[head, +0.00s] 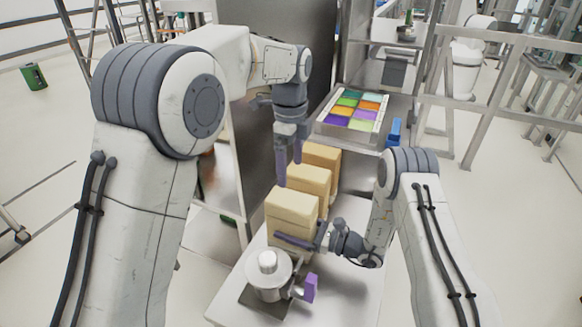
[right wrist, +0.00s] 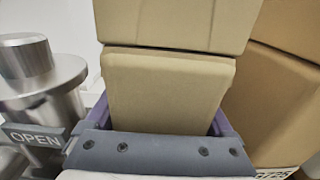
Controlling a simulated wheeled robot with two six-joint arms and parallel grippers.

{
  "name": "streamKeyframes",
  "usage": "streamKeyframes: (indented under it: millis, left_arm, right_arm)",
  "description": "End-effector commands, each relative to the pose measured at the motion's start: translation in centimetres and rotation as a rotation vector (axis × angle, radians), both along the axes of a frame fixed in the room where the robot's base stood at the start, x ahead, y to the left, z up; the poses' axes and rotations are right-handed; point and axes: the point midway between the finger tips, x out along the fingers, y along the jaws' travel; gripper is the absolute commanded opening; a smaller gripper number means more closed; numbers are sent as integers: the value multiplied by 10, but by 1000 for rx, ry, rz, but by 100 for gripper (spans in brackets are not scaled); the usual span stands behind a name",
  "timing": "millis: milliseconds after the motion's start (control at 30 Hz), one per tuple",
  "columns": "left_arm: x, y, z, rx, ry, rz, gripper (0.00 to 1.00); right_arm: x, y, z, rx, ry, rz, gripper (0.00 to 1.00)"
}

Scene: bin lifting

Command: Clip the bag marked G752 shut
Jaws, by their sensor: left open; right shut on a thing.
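Three tan block-like bags stand in a row on the light bench: a near one (head: 292,207), a middle one (head: 310,180) and a far one (head: 322,155). My right gripper (head: 296,243) is shut on the near bag, low on its body. In the right wrist view this bag (right wrist: 165,90) sits between purple-grey fingers, with a crease across its upper part. My left gripper (head: 288,168) is open and empty above and beside the bags. No G752 mark is readable.
A metal canister (head: 268,275) with a purple tab (head: 311,288) stands near the front of the bench; an OPEN sign (right wrist: 35,136) shows beside it. A tray (head: 320,127) of coloured compartments lies behind, with a blue object (head: 395,132) to its right. A tall metal panel stands behind my left arm.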

Motion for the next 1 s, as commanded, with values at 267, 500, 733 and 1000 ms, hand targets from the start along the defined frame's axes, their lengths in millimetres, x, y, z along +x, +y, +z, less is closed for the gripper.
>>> streamKeyframes:
  millis: [267, 500, 733, 1000]
  left_arm:
    - [0, 0, -1, 0, 0, 0, 100]
    - [0, 0, -12, 0, 1, 0, 100]
    - [0, 0, -27, 0, 0, 0, 100]
    - [0, 0, -34, 0, 0, 0, 100]
  right_arm:
    - [0, 0, 0, 1, 0, 0, 100]
    - [-8, -24, -3, 1, 2, -6, 100]
    - [-26, -67, -3, 1, -1, -6, 100]
    - [-39, -95, -1, 1, 0, -1, 100]
